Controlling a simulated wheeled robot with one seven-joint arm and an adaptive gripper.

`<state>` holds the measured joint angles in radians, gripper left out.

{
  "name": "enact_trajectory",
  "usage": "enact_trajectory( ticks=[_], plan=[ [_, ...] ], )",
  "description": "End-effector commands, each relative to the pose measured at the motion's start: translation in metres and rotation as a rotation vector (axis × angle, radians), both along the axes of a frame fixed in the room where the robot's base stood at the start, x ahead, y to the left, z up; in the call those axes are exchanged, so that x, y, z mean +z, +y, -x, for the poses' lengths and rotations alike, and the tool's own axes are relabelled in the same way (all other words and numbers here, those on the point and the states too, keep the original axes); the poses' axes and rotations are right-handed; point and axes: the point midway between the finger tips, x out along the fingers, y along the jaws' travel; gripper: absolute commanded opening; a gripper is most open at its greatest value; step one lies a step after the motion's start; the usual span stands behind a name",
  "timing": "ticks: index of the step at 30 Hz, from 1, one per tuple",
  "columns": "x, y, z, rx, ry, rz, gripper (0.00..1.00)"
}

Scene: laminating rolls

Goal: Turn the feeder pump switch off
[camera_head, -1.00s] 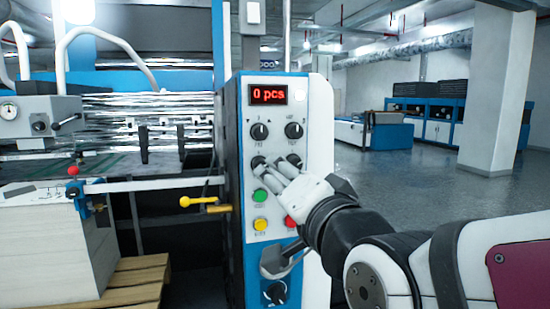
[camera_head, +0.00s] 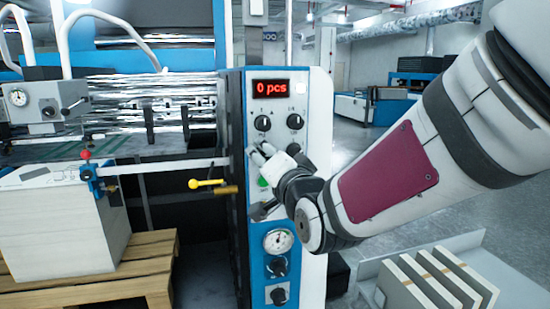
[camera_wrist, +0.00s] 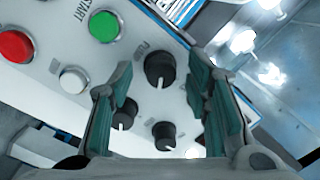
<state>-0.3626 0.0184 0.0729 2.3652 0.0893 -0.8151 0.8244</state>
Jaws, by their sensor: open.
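The machine's control panel (camera_head: 318,105) carries black rotary knobs below a red "0 pcs" display. In the wrist view, the fingers are open on either side of a black knob (camera_wrist: 159,68) with a white pointer mark; contact cannot be told. Two more knobs (camera_wrist: 124,112) (camera_wrist: 164,135) lie beyond it. Their labels are unreadable, so I cannot tell which is the feeder pump switch.
A green START button (camera_wrist: 104,26), a red button (camera_wrist: 15,45) and a white button (camera_wrist: 73,80) are close to the fingers. A yellow-handled lever (camera_head: 205,183) sticks out left of the panel. A gauge (camera_head: 278,241) sits lower down.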

Motion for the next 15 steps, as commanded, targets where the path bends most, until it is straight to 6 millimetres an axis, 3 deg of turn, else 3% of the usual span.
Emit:
enact_trajectory(
  ticks=[9,15],
  plan=[
    [0.0000,0.0010,-0.0020,0.000,0.000,0.000,0.44],
    [0.0000,0.0010,-0.0019,0.000,0.000,0.000,0.00]
  ],
)
